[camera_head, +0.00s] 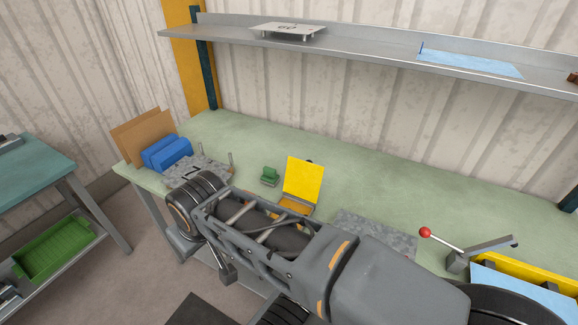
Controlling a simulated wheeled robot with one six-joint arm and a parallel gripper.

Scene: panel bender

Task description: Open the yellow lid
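The yellow lid (303,181) stands up steeply on the green workbench, near the middle of the view. It looks raised from a small yellow-orange base (296,205) just below it. My arm crosses the foreground from lower right to left and hides the front of this base. The arm's far end bends down to the left of the lid, apart from it in the picture. A small dark part of mine hangs below the arm there. I cannot make out my gripper's fingertips, nor anything held.
A small green object (269,176) stands left of the lid. Blue blocks (167,153) and brown boards (140,135) are at the bench's left end. A red-knobbed lever (426,232) stands to the right. A shelf (370,49) runs above. The bench's back is clear.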

